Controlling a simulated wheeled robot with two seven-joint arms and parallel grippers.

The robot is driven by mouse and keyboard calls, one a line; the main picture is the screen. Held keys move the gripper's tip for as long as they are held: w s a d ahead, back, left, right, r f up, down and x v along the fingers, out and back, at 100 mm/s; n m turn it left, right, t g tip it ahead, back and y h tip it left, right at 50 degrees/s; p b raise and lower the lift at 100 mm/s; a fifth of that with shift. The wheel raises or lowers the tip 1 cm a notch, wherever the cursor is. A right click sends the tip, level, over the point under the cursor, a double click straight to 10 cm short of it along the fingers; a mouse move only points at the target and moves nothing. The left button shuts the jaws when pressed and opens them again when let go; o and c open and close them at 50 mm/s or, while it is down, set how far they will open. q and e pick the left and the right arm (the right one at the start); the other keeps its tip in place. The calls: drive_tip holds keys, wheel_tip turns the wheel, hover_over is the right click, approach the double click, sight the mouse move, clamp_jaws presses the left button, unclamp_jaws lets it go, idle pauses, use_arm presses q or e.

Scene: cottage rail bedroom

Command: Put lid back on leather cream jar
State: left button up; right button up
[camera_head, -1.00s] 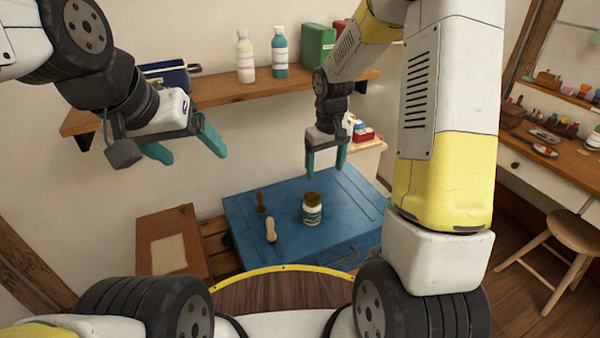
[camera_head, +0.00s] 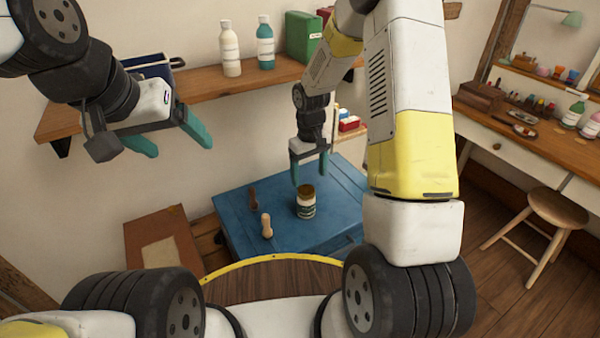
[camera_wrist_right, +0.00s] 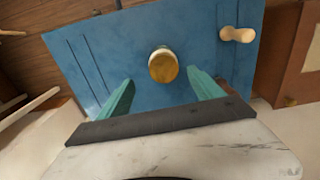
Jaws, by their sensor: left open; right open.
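The leather cream jar (camera_head: 306,207) stands upright on a blue chest or table top (camera_head: 345,195). It is white with a green label and a brown-gold round top; I cannot tell if that top is a lid or cream. In the right wrist view, the jar's top (camera_wrist_right: 163,67) lies just beyond and between the fingers. My right gripper (camera_head: 310,178) is open and empty, pointing down just above the jar. My left gripper (camera_head: 168,140) is open and empty, high at the left near the wall shelf. I see no separate lid.
A pale wooden handle (camera_head: 266,226) and a dark brown one (camera_head: 253,198) stand left of the jar. A brown box (camera_head: 160,240) is at the left. The wall shelf (camera_head: 200,86) holds bottles and a green container (camera_head: 303,36). A stool (camera_head: 556,210) and desk stand right.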

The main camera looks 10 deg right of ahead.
sight(306, 189)
drive_tip(key=shift+a+f, duration=0.2)
drive_tip(key=shift+f, duration=1.1)
drive_tip(key=shift+a+f, duration=0.15)
drive_tip(key=shift+f, duration=1.15)
drive_tip(key=shift+c, duration=0.3)
drive_tip(key=c, duration=1.5)
drive_tip(key=shift+r, duration=0.6)
drive_tip(key=r, duration=0.1)
drive_tip(key=s+r, duration=0.1)
drive_tip(key=shift+d+r, duration=0.15)
drive_tip(key=shift+r, duration=0.15)
drive_tip(key=s+d, duration=0.1)
drive_tip(key=s, duration=0.3)
drive_tip(key=s+d+r, duration=0.1)
drive_tip(key=s+d, duration=0.1)
drive_tip(key=s, duration=0.3)
drive_tip(key=s+d, duration=0.1)
drive_tip(key=s, duration=0.4)
drive_tip(key=shift+s+d+r, duration=0.15)
drive_tip(key=shift+s+d, duration=0.05)
drive_tip(key=shift+d, duration=0.05)
